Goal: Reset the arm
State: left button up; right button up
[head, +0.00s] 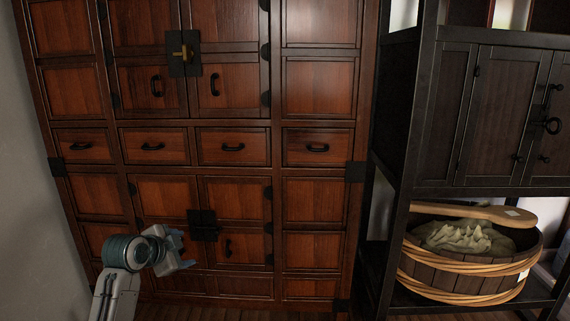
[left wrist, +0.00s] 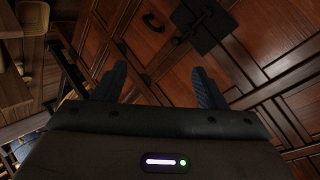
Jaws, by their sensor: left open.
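My left arm comes in at the lower left of the head view. Its gripper (head: 186,250) is in front of the lower part of a red-brown wooden cabinet (head: 320,88). In the left wrist view the two dark fingers of the left gripper (left wrist: 158,88) stand wide apart with nothing between them. The cabinet's lower doors, with a black latch plate (head: 202,225), are just right of the gripper in the head view. The latch plate also shows beyond the fingers in the left wrist view (left wrist: 203,26). My right gripper is in neither view.
A black shelf unit (head: 397,125) with dark doors stands at the right. Its lower shelf holds a wooden tub (head: 460,270) with pale contents and a wooden paddle (head: 475,212) across the top. A grey wall (head: 30,190) is at the left. The cabinet's drawers have black handles.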

pick_arm(q)
jog(key=s+f+n+g+y, duration=0.25)
jog(key=s+f+n, duration=0.25)
jog(key=s+f, duration=1.35)
jog(key=s+f+n+g+y, duration=0.1)
jog(key=s+f+n+g, duration=0.2)
jog(key=s, duration=1.1)
jog(key=s+f+n+g+y, duration=0.15)
jog(key=s+n, duration=0.35)
jog(key=s, duration=0.8)
jog(key=a+f+g, duration=0.2)
jog(key=a+f, duration=0.1)
jog(key=f, duration=2.9)
jog(key=s+a+f+h, duration=0.1)
jog(key=s+f, duration=1.7)
jog(key=shift+s+a+f+g, duration=0.25)
jog(key=shift+s+g, duration=0.05)
jog(key=shift+g, duration=0.1)
